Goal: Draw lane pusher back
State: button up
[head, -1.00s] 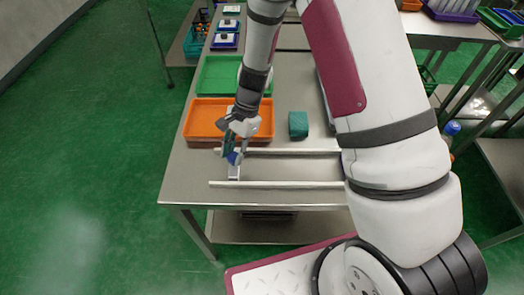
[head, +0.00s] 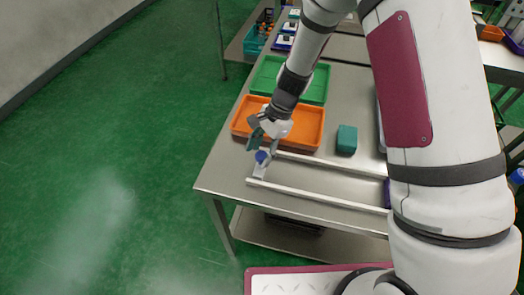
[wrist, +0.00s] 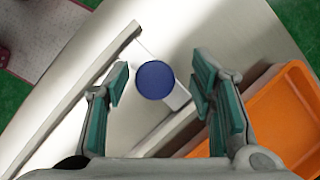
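The lane pusher is a pale metal plate (head: 260,171) with a round blue knob (head: 261,157) on top. It sits at the left end of the lane, between two pale rails (head: 318,196). My gripper (head: 263,143) is open just above the knob. In the wrist view, the blue knob (wrist: 155,80) shows between the spread teal finger pads of my gripper (wrist: 160,86), with clear space on both sides. The plate (wrist: 178,97) shows partly beneath it. My arm hides the right end of the lane.
An orange tray (head: 313,146) lies right behind the lane, with a green tray (head: 318,88) beyond. A teal block (head: 347,139) stands to the right. A purple object (head: 387,193) shows partly beside my arm. The table's left edge is close to the pusher.

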jog(key=shift+d, duration=0.1)
jog(key=v, duration=1.2)
jog(key=s+d+r+n+t, duration=0.1)
jog(key=s+d+r+n, duration=0.15)
jog(key=r, duration=0.25)
jog(key=s+d+r+n+t+h, duration=0.1)
jog(key=s+d+r, duration=0.15)
jog(key=r, duration=0.25)
jog(key=s+d+r+n+t, duration=0.1)
jog(key=s+d+r+n, duration=0.15)
jog(key=r, duration=0.35)
jog(key=s+d+r+n+t+h, duration=0.1)
jog(key=s+d+r+n+t, duration=0.1)
jog(key=s, duration=0.5)
jog(key=s+d+r+n+t+h, duration=0.2)
jog(key=s+d+r+n, duration=0.1)
jog(key=s, duration=0.5)
jog(key=shift+s+d+r+n, duration=0.3)
jog(key=shift+d+n, duration=0.3)
jog(key=shift+d, duration=0.4)
jog(key=shift+w+d, duration=0.1)
